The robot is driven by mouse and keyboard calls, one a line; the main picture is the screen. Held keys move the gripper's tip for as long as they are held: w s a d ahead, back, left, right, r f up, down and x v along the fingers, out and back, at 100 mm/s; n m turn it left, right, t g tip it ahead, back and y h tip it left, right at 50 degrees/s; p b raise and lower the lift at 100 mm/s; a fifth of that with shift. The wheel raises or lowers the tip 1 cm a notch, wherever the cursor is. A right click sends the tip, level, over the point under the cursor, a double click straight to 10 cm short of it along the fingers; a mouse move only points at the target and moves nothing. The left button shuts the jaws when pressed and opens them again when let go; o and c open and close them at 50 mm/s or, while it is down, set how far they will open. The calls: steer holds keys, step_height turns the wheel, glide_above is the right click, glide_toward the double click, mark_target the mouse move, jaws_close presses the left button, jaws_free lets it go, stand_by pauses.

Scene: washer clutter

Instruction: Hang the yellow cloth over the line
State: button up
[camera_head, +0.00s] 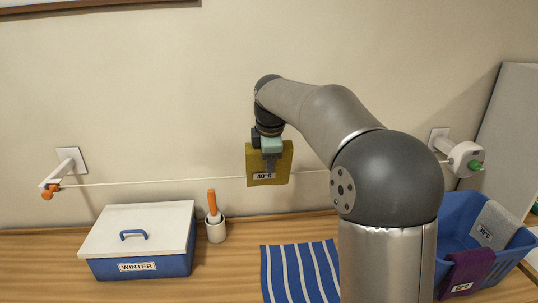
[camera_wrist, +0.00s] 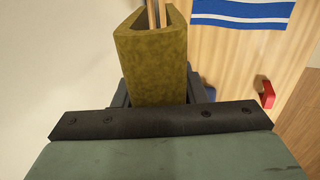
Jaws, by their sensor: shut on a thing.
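The yellow cloth (camera_head: 283,164), olive-toned with a 40°C label, hangs from my gripper (camera_head: 270,160) in front of the wall. In the wrist view the cloth (camera_wrist: 158,70) is bent into a folded shape between the dark jaws (camera_wrist: 160,98). My gripper is shut on it. The thin white line (camera_head: 160,183) runs from the orange-tipped left bracket to the right reel. It passes behind the cloth's lower part in the head view. I cannot tell whether the cloth straddles the line or only hangs in front of it.
A blue WINTER box (camera_head: 140,264) with a white lid and a white cup (camera_head: 216,231) holding an orange-handled thing stand at left. A blue-striped cloth (camera_head: 300,272) lies mid-table. A blue basket (camera_head: 458,217) with grey and purple cloths is at right, beside my arm.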

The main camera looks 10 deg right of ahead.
steer(key=b+x, duration=0.3)
steer(key=x, duration=0.7)
steer(key=shift+f+b, duration=0.35)
steer(key=shift+f, duration=0.05)
steer(key=shift+w+r+p, duration=0.15)
steer(key=shift+p, duration=0.35)
steer(key=shift+g+p, duration=0.6)
steer(key=shift+p, duration=1.1)
steer(key=shift+g+p, duration=0.6)
steer(key=shift+p, duration=0.25)
steer(key=o, duration=1.1)
